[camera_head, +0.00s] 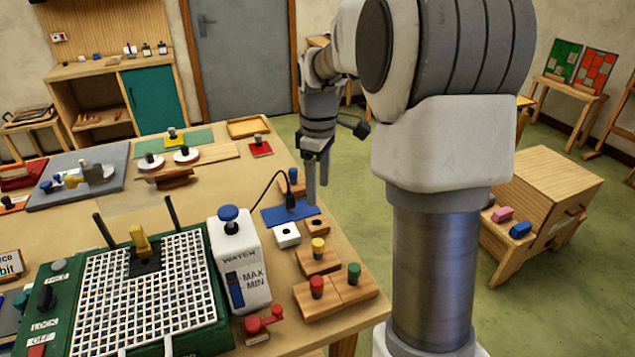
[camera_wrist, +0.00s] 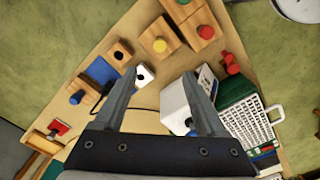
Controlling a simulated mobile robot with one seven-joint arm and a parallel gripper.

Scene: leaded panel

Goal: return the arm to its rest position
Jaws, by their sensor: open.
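My arm rises at the right of the head view and bends over toward the table's right edge. My gripper (camera_head: 317,190) hangs there with its fingers pointing down, near the blue mat (camera_head: 290,214). In the wrist view my gripper (camera_wrist: 163,92) shows two grey fingers spread apart with nothing between them. Beyond them lie the tabletop and, at the upper left, green floor. No rest mount or stand for the arm can be made out.
On the worktable (camera_head: 215,190) near my gripper stand a white water box (camera_head: 240,262), a white block (camera_head: 288,235) and wooden blocks with yellow, red and green knobs. A green-framed grid (camera_head: 150,290) lies at the front left. A wooden bench (camera_head: 545,195) stands at the right.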

